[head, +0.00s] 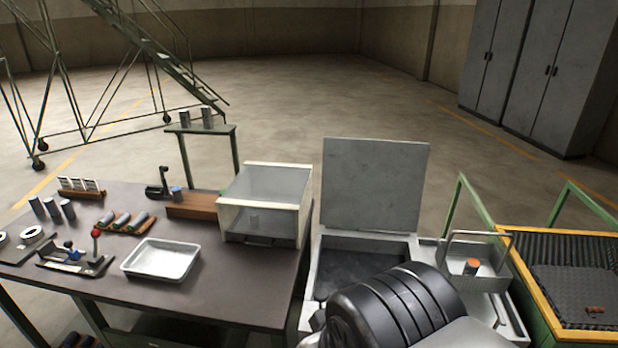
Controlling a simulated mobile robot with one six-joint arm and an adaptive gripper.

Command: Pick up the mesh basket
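The mesh basket (487,283) appears as a light grey, open-topped container with a raised arched handle, at the right of the head view. It sits on the ledge to the right of the open grey furnace box. A short cylinder with a glowing orange top (472,267) stands in it. The basket's lower front is partly hidden by my arm. My arm's dark ribbed joint and a grey link fill the bottom centre. My gripper's fingers do not show.
The furnace box (366,243) has its lid (375,185) raised. A dark table (215,285) at left holds a white tray (161,259), a clear-sided box (265,203) and cylinders. A yellow-edged bin (570,233) with green rails stands at right.

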